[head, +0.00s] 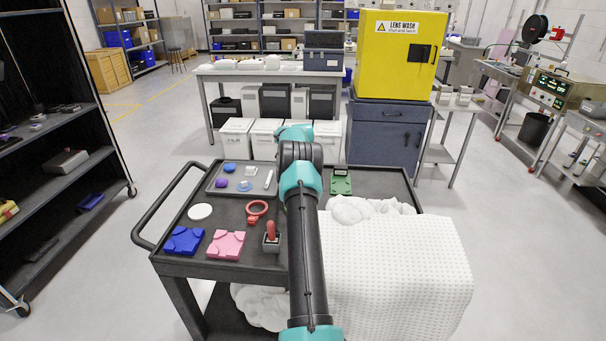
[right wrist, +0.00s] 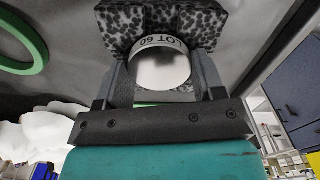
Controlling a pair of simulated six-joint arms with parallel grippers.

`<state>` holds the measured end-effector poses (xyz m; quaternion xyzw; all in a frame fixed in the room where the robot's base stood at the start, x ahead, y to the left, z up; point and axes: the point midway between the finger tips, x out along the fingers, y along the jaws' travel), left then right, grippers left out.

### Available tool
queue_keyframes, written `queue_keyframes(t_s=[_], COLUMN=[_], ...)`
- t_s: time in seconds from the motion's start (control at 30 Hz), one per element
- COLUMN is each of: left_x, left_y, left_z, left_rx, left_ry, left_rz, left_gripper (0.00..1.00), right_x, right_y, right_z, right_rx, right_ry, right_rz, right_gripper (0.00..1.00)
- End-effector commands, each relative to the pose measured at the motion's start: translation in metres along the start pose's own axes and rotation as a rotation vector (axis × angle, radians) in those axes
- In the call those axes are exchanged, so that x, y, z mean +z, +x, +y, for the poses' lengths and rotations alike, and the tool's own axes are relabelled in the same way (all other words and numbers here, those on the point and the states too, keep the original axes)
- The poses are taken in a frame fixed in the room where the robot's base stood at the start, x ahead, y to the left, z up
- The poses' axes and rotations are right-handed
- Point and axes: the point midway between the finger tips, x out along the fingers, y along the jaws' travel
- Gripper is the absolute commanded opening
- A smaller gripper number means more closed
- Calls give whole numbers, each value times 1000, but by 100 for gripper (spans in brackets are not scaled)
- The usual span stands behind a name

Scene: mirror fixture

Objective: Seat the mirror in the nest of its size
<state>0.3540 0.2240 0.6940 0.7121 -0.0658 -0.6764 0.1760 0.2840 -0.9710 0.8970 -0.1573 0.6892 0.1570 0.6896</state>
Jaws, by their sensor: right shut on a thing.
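In the right wrist view my right gripper (right wrist: 164,88) is shut on a round, pale, shiny disc, the mirror (right wrist: 163,70), with a finger on each side. A band on its edge reads "LOT 60" upside down. A grey block with black speckles (right wrist: 160,20) lies just beyond it; whether they touch I cannot tell. In the head view a blue nest-like block (head: 184,240) and a pink one (head: 226,244) lie at the cart's front left. A green block (head: 341,183) lies right of my arm. My right gripper is hidden there by its arm; my left gripper is not in view.
A grey tray (head: 214,187) with small blue, purple and white items is at the cart's back left. A white disc (head: 200,211), red ring (head: 256,207) and red-handled tool (head: 271,236) lie nearby. A green ring (right wrist: 22,40) shows in the wrist view.

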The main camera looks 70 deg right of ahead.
Motion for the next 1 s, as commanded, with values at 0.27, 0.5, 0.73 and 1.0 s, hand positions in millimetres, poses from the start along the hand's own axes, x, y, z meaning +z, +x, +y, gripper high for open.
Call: queue_keyframes(t_s=[0.27,0.5,0.73,1.0], left_x=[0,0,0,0], left_y=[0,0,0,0], left_z=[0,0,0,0], left_rx=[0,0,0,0], left_ry=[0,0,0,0], left_rz=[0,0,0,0], left_gripper=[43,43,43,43], right_x=[0,0,0,0], right_y=[0,1,4,6], right_z=[0,0,0,0], right_rx=[0,0,1,3], right_ry=[0,0,0,0], right_rz=[0,0,0,0], right_gripper=[37,37,37,37])
